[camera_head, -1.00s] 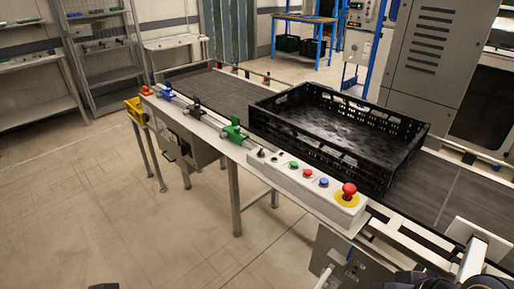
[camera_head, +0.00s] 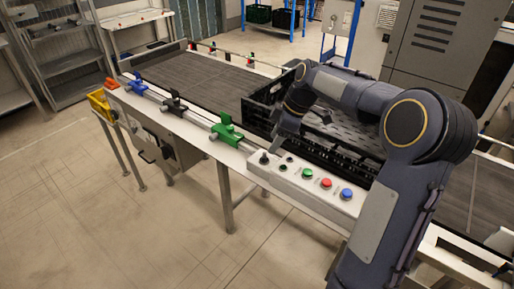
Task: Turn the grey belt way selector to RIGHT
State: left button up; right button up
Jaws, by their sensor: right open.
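The control box (camera_head: 322,197) is a pale panel on the near rail of the conveyor. A small dark selector knob (camera_head: 264,158) stands at its left end; which way it points is too small to tell. My right arm reaches in from the lower right and bends over the box. My right gripper (camera_head: 279,140) points down, open, just above and behind the selector, apart from it as far as I can see. Its fingertips are small and partly blurred together. My left gripper is not in view.
Green (camera_head: 307,173), red (camera_head: 326,183) and blue (camera_head: 346,194) buttons line the box right of the selector. A black crate (camera_head: 258,110) stands on the belt (camera_head: 200,80) behind, partly hidden by my arm. A green clamp (camera_head: 227,131) sits left of the box on the rail.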

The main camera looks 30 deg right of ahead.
aim_at(265, 155)
jog(key=x, duration=0.5)
jog(key=shift+a+f, duration=0.15)
jog(key=shift+f, duration=0.2)
jog(key=c, duration=1)
